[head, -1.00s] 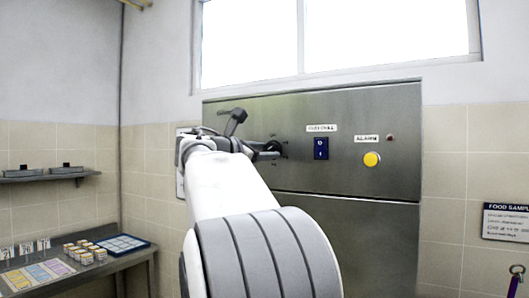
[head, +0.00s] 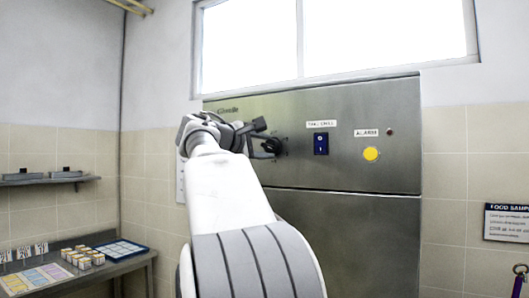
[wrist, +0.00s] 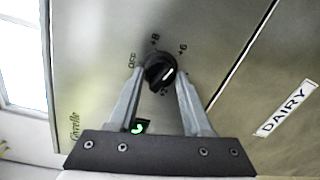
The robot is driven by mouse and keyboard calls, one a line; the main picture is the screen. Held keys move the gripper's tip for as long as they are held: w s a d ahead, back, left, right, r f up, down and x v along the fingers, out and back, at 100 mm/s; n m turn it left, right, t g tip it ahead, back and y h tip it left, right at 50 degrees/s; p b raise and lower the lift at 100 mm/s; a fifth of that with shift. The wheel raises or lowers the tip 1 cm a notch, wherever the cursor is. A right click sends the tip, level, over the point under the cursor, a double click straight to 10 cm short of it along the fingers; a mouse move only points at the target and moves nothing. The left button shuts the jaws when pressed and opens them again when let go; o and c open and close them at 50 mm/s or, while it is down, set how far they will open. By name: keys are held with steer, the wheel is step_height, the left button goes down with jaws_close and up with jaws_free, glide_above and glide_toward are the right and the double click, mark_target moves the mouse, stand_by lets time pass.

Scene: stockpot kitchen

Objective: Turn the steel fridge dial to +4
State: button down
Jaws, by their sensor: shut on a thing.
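The fridge dial (wrist: 158,68) is a black round knob on the steel front panel. In the wrist view it sits between the fingertips of my gripper (wrist: 160,82), which is shut on it. A white mark shows on the knob's right part, on the side facing between +6 and the right finger. The printed OFF is at its left, +8 above and +6 at upper right. A label below is partly covered, and I cannot read a +4. In the head view the dial (head: 280,146) is a dark shape at the end of my gripper (head: 270,146).
Right of the dial are a dark blue switch (head: 321,144) and a yellow alarm button (head: 371,153). A small green light (wrist: 138,127) shows beside the left finger. A DAIRY label (wrist: 285,108) is across the panel seam. A side table (head: 130,257) stands at left.

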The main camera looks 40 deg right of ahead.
steer(key=m+b, duration=0.3)
steer(key=m, duration=0.3)
steer(key=shift+f+m+y, duration=0.1)
steer(key=shift+m+y, duration=0.2)
steer(key=shift+m, duration=0.1)
steer(key=m+t+b, duration=0.1)
steer(key=m+b, duration=0.1)
steer(key=m, duration=0.4)
steer(key=shift+s+d+b, duration=0.1)
steer(key=shift+s+b, duration=0.05)
steer(key=shift+b, duration=0.2)
steer(key=shift+c, duration=1.6)
jaws_free()
steer(key=b+v, duration=0.4)
steer(key=v, duration=1.3)
steer(key=shift+s+r, duration=0.2)
